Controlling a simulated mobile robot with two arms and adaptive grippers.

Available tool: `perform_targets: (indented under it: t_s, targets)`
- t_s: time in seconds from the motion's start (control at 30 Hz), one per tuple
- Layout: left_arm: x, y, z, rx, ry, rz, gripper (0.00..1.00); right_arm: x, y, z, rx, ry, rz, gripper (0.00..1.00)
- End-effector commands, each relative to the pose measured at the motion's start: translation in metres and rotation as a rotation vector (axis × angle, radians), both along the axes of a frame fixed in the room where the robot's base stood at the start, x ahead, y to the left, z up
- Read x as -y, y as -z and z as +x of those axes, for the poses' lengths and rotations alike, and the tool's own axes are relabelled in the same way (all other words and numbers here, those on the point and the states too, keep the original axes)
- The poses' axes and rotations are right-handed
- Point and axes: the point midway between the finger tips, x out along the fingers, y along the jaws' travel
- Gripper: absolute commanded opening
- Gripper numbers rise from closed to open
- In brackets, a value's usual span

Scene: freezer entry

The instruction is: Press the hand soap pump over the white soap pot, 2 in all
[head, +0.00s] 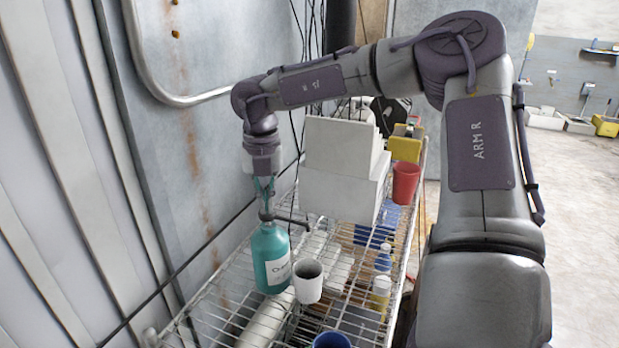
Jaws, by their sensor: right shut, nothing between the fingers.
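A teal pump bottle (270,258) with a white label stands upright on the wire rack. Its dark pump spout (290,220) points to the right. The white soap pot (308,285) stands just right of the bottle, below the spout's end; its inside shows only in part. My right gripper (265,197) points down directly above the pump head. It is shut and empty, with its fingertips at or just over the pump top; I cannot tell whether they touch. My left gripper is not in view.
The wire rack (222,308) holds white boxes (342,150) behind the bottle, a red cup (405,182), small bottles (381,290) at right and a blue cup (332,341) in front. A metal wall (190,150) rises close on the left.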

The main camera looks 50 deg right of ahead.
Motion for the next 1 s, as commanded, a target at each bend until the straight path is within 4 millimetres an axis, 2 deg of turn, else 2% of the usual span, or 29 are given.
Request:
perform_targets:
  t_s: [0.5,1.0]
  targets:
    - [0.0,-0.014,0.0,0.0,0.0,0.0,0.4,0.0,-0.031,0.0,-0.002,0.0,-0.001,0.0]
    - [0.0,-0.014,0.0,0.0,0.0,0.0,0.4,0.0,-0.031,0.0,0.0,0.0,0.0,0.0]
